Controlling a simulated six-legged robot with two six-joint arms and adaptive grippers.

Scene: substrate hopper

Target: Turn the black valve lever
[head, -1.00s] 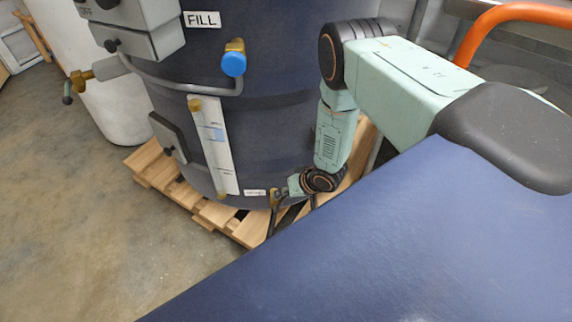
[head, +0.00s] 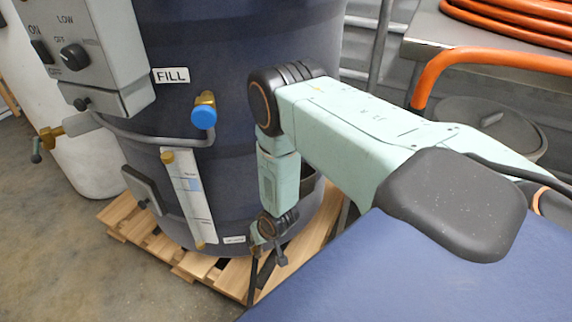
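My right arm comes in from the right and reaches down to the base of the dark blue drum (head: 310,40). My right gripper (head: 266,266) is small and partly hidden by its own wrist there. It is beside a small brass fitting (head: 256,240) next to a white label low on the drum. Thin dark bars hang below the wrist; I cannot tell which are fingers and which is the black valve lever. Whether the gripper touches the lever is unclear. A separate brass valve (head: 50,138) with a dark handle sticks out on the left. My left gripper is not in view.
The drum stands on a wooden pallet (head: 118,222). It carries a grey control box (head: 105,45), a blue-capped fitting (head: 204,115) and a sight gauge (head: 188,195). Orange hose (head: 510,62) lies at right. The floor at lower left is clear.

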